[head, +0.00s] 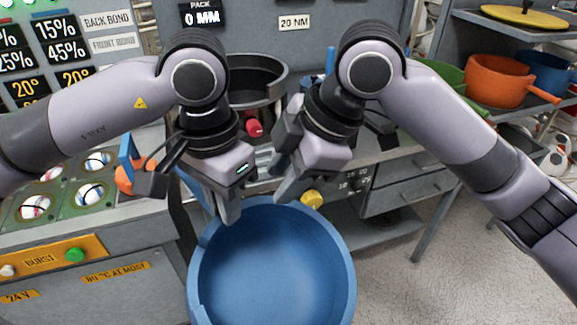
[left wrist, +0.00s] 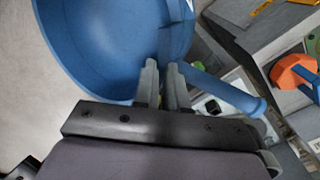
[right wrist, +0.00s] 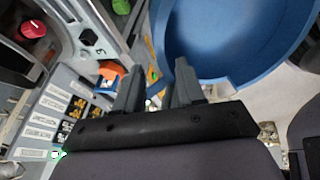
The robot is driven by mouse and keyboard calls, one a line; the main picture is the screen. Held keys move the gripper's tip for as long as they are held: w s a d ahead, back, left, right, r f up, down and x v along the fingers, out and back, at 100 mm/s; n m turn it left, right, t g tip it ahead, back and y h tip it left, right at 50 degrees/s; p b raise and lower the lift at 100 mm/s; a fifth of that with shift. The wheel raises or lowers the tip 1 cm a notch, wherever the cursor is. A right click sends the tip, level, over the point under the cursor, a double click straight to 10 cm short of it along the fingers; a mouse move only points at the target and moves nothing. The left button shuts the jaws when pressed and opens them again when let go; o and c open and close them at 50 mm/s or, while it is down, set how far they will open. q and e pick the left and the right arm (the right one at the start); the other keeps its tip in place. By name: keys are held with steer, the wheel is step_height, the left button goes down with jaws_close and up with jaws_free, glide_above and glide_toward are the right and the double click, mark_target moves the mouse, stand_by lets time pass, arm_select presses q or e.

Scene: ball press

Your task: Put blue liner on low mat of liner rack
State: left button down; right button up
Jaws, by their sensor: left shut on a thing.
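The blue liner (head: 270,270), a large round pan, hangs in front of me at the lower middle. It also fills the top left of the left wrist view (left wrist: 100,50) and the top right of the right wrist view (right wrist: 235,35). Its handle (left wrist: 225,92) shows in the left wrist view. My left gripper (head: 230,208) is shut on the liner's rim near the handle. My right gripper (head: 285,192) is open beside the far rim, its fingers apart. The liner rack (head: 470,25) stands at the right; I cannot make out its low mat.
Orange (head: 495,82), green (head: 437,75) and other blue (head: 548,72) pots sit on the rack. A dark round press pot (head: 258,85) stands behind my grippers. A bench with balls in green holders (head: 65,190) is at left. Floor (head: 455,260) is free at lower right.

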mark_target(248, 224)
steer(key=x, duration=1)
steer(key=shift+w+a+f, duration=0.1)
steer(key=shift+a+f, duration=0.1)
steer(key=shift+f, duration=0.1)
jaws_close()
arm_select(q)
steer(key=c, duration=1.1)
jaws_free()
arm_select(e)
steer(key=shift+r, duration=0.1)
